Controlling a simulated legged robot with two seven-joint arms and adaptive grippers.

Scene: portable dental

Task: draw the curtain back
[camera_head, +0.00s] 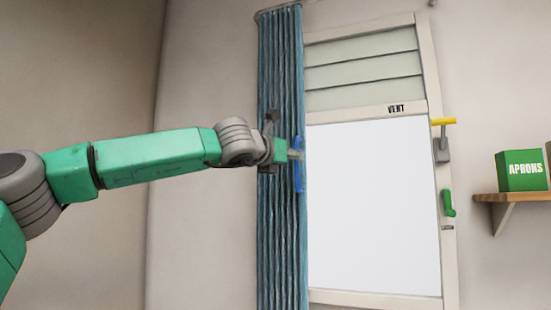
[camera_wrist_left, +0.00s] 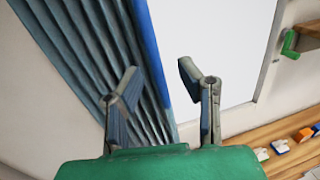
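The blue pleated curtain (camera_head: 280,75) hangs bunched in a narrow strip at the left side of the window (camera_head: 372,210). A brighter blue pull strip (camera_head: 299,178) runs along its right edge. My left gripper (camera_head: 293,153) is at this edge, in front of the strip. In the left wrist view the two fingers of the gripper (camera_wrist_left: 158,74) are spread apart, with the blue strip (camera_wrist_left: 152,55) showing beyond the gap between them. The curtain folds (camera_wrist_left: 80,50) lie to the left there. I cannot tell whether a finger touches the curtain. My right gripper is not in view.
A yellow handle (camera_head: 443,122) and a green crank (camera_head: 448,203) are on the window's right frame. A green aprons box (camera_head: 522,171) stands on a wooden shelf (camera_head: 515,197) at right. In the left wrist view, small items lie on a wooden surface (camera_wrist_left: 245,143) below.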

